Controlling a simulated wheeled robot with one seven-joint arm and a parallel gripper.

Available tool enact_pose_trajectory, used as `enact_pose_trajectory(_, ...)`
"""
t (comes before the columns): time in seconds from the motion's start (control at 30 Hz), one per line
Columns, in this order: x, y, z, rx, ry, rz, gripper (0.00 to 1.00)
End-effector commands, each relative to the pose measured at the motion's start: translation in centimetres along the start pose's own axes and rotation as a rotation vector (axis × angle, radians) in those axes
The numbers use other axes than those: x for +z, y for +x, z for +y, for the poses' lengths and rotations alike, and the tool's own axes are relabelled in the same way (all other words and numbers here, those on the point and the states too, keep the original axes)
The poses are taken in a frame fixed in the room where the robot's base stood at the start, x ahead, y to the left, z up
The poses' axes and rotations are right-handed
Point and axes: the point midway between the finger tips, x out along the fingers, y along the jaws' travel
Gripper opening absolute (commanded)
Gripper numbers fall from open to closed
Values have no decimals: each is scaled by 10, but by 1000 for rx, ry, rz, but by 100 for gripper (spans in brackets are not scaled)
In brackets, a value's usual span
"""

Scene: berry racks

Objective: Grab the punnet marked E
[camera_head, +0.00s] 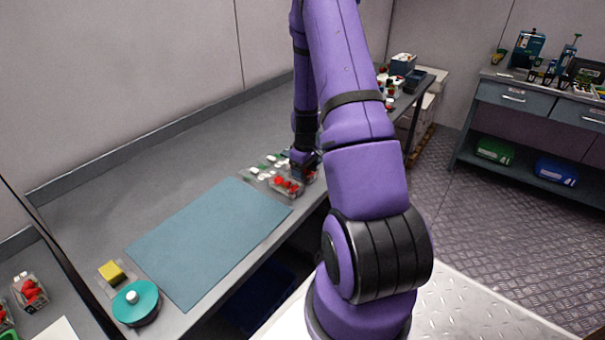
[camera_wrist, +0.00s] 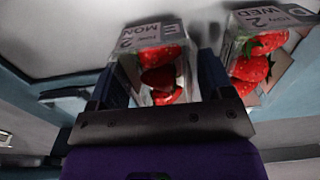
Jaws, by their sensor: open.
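In the wrist view a clear punnet (camera_wrist: 160,68) of strawberries sits between the two fingers of my gripper (camera_wrist: 158,76). Its pale label carries a 2 and a large mark that looks like a letter E turned on its side. The fingers stand on either side of the punnet, open; I cannot tell whether either touches it. A second strawberry punnet (camera_wrist: 255,62), with a different label, is just right of the right finger. In the head view my gripper (camera_head: 303,163) is low at the bench's front edge, among strawberry punnets (camera_head: 286,186), partly hiding them.
A blue-grey mat (camera_head: 208,240) lies on the grey bench (camera_head: 150,165), left of the punnets. A teal round object (camera_head: 135,303) and a yellow block (camera_head: 111,271) are at the near end. More punnets (camera_head: 30,290) stand at far left. The bench's back is clear.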

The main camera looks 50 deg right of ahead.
Motion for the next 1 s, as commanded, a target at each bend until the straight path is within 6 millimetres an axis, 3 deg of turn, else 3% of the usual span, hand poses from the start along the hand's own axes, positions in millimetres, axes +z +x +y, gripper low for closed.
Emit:
enact_pose_trajectory(0.33, 0, 7, 0, 0, 0, 0, 74)
enact_pose_trajectory(0.5, 0, 7, 0, 0, 0, 0, 35)
enact_pose_trajectory(0.8, 0, 4, 0, 1, 0, 1, 35)
enact_pose_trajectory(1.0, -1, -18, 0, 3, -1, 4, 35)
